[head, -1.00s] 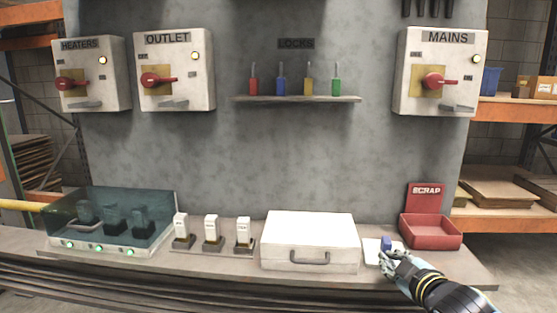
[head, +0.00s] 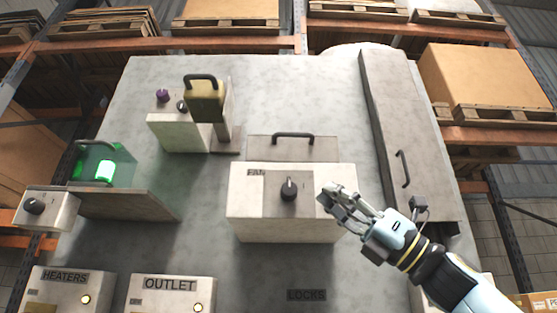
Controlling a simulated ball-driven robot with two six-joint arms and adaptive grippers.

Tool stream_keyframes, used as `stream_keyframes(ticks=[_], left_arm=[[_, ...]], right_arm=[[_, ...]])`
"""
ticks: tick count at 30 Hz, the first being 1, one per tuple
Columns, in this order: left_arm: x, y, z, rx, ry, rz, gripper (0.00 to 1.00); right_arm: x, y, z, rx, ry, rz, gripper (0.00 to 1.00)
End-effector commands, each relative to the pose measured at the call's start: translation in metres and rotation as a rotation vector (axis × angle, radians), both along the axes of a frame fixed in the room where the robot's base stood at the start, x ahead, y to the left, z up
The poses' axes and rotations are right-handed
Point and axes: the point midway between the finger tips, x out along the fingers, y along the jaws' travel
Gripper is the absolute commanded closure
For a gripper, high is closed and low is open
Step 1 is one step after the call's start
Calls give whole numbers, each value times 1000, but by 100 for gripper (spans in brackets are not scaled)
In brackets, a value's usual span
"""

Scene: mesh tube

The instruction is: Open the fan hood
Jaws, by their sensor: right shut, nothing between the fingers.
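The fan box (head: 265,222) is a white box on the grey wall panel, in the middle of the head view. Its label reads FAN, and its black knob (head: 289,189) shows uncovered on the front. A flat grey plate (head: 265,150) with a black handle (head: 293,136) stands along the box's top edge; I take it to be the fan hood, raised clear of the knob. My right gripper (head: 328,198) is shut and empty, in front of the box's right edge, right of the knob and below the plate. I cannot tell whether it touches the box. My left gripper is not in view.
A green clear cover (head: 92,160) is at the left, near a small knob box (head: 45,208). A box with a yellow handled part (head: 206,103) is up left. A tall grey door (head: 405,120) is at the right. HEATERS (head: 65,290) and OUTLET (head: 170,296) boxes are below.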

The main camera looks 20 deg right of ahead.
Motion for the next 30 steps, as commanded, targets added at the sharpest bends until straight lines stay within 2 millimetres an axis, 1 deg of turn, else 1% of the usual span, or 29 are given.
stream_keyframes(ticks=[2, 4, 5, 9, 11, 13, 16, 18, 22, 25, 30], left_arm=[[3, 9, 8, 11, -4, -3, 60], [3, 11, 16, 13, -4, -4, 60], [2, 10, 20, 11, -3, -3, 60], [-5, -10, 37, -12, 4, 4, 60], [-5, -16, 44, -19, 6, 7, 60], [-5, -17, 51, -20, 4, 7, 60], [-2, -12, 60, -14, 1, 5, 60], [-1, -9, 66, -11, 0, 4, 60], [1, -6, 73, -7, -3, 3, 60], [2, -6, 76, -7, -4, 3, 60], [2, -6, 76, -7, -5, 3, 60]], right_arm=[[2, 4, 9, 1, -1, 0, 100], [6, 11, 17, 3, -1, 2, 100], [7, 14, 21, 4, 0, 2, 100], [18, 34, 43, 8, 1, 4, 100], [22, 42, 52, 7, 1, 4, 100], [28, 52, 62, 7, 3, 4, 100], [35, 65, 74, 6, 4, 5, 100], [37, 62, 85, 2, 2, 0, 100], [41, 61, 98, 3, 5, 1, 100], [42, 60, 104, 3, 6, 2, 100], [43, 60, 105, 4, 5, 2, 100]])
